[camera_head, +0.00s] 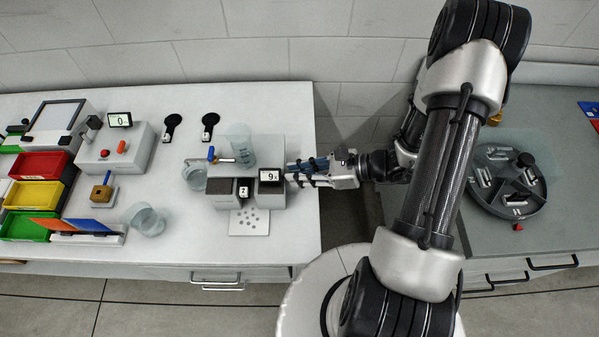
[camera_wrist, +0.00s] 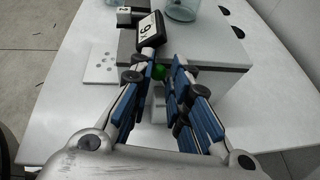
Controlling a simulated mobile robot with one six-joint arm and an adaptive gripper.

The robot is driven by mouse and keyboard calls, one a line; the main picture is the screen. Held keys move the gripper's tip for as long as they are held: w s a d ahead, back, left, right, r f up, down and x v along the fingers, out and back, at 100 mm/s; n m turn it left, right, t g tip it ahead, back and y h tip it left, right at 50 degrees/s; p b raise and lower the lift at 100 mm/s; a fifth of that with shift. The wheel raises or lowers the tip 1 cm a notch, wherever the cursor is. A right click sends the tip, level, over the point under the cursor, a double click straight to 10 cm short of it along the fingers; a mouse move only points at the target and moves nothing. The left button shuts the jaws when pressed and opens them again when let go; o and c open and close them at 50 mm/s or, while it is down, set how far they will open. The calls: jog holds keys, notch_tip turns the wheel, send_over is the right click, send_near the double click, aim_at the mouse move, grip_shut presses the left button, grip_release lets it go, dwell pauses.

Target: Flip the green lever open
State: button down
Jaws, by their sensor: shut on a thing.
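The green lever's round knob (camera_wrist: 159,72) shows in the wrist view between my fingertips, at the side of a white box-shaped machine (camera_wrist: 205,45). My gripper (camera_wrist: 160,67) has its two blue-and-black fingers around it and is shut on it. In the head view my gripper (camera_head: 297,172) reaches in from the right, level, to the right side of the machine. The green lever is hidden there by the fingers. The lever's shaft is not clear in either view. A dark display marked 9 (camera_wrist: 149,29) stands just beside the left fingertip.
A clear beaker (camera_head: 241,146) stands on the machine, and another glass (camera_head: 194,178) is at its left. A perforated plate (camera_head: 250,222) lies in front. Red, yellow and green bins (camera_head: 40,165) are far left. A round grey tray (camera_head: 507,180) sits on the right counter.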

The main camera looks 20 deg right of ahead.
jog(key=shift+a, duration=0.1)
jog(key=w+d+m+g+y+p, duration=0.2)
jog(key=w+m+g+p, duration=0.2)
jog(key=m, duration=0.4)
jog(key=shift+w+f+g+y, duration=0.15)
jog(key=shift+w+g+y, duration=0.15)
jog(key=shift+w+g, duration=0.6)
dwell(0.5)
jog(key=c, duration=1.6)
grip_release()
jog(key=shift+w+a, duration=0.1)
jog(key=shift+o, duration=0.2)
jog(key=v, duration=1.2)
